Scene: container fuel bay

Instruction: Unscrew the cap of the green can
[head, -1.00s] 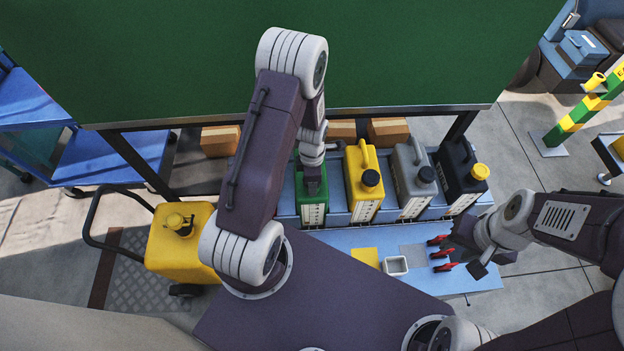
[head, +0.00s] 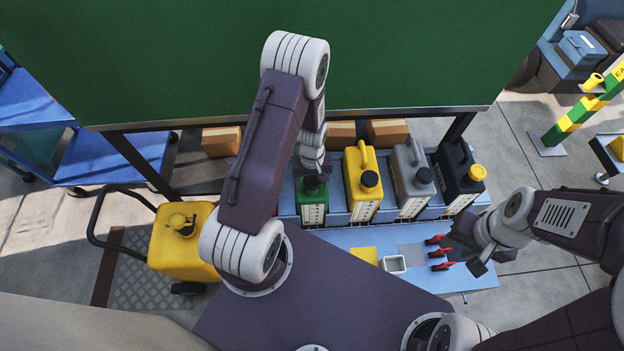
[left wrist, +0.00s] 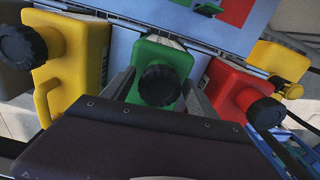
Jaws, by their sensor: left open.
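The green can (head: 312,212) stands upright in the row of cans, below my left arm in the head view. In the left wrist view the green can (left wrist: 178,60) is at the centre, its black ribbed cap (left wrist: 159,86) facing the camera. My left gripper (left wrist: 160,92) is open, with one finger on each side of the cap. The fingers look apart from the cap; their exact height over it is hard to tell. In the head view my left gripper (head: 312,172) hides much of the can's top. My right gripper (head: 470,246) is open and empty at the right.
A yellow can (head: 362,188), a grey can (head: 411,182) and a black can (head: 455,180) stand to the right. A red can (left wrist: 232,92) shows in the wrist view. Red clips (head: 440,252) and a white square dish (head: 394,265) lie on the blue bench (head: 345,240).

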